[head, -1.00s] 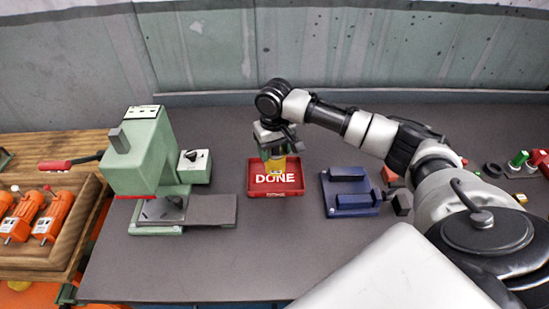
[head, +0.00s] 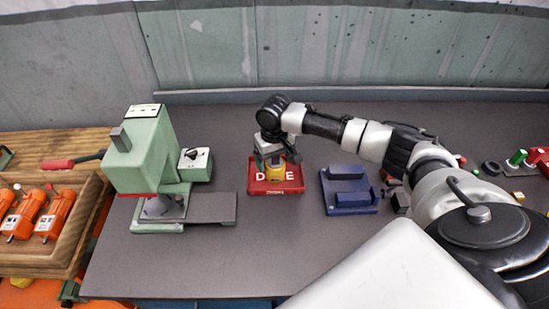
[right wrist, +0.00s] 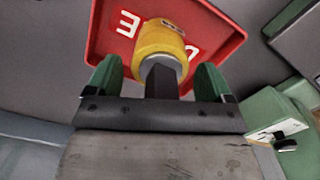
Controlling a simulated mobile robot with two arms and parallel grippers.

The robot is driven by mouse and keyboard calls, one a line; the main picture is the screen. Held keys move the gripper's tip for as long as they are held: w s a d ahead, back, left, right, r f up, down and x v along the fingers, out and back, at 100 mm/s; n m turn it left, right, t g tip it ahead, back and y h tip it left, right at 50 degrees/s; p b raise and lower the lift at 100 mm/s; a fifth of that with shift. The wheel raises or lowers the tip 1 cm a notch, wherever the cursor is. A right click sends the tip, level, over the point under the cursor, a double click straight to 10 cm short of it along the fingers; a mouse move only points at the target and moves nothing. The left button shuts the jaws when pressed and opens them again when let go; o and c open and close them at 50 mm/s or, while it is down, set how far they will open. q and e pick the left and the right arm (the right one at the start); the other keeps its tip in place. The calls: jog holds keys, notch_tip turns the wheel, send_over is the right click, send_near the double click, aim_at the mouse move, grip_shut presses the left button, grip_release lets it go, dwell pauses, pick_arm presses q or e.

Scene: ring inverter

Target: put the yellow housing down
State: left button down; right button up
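The yellow housing (head: 277,174) is at the red tray (head: 256,188) marked DONE, over its middle letters. In the right wrist view the yellow housing (right wrist: 158,42) has a grey end towards my gripper, with red tray (right wrist: 228,35) behind it. My right gripper (head: 276,160) is right above the housing. In the right wrist view the green fingers of the right gripper (right wrist: 158,84) stand apart, with a gap on each side of the housing. The contact under the housing is hidden. My left gripper is in neither view.
A green press (head: 150,160) stands left of the tray, with a small switch box (head: 196,163) beside it. A blue fixture (head: 349,203) is right of the tray. Orange motors (head: 45,215) lie in a wooden tray at far left. The table front is clear.

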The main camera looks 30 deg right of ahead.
notch_tip(320, 180, up, 12)
jog(key=shift+r+b, duration=0.15)
jog(key=shift+b, duration=0.65)
dwell(0.3)
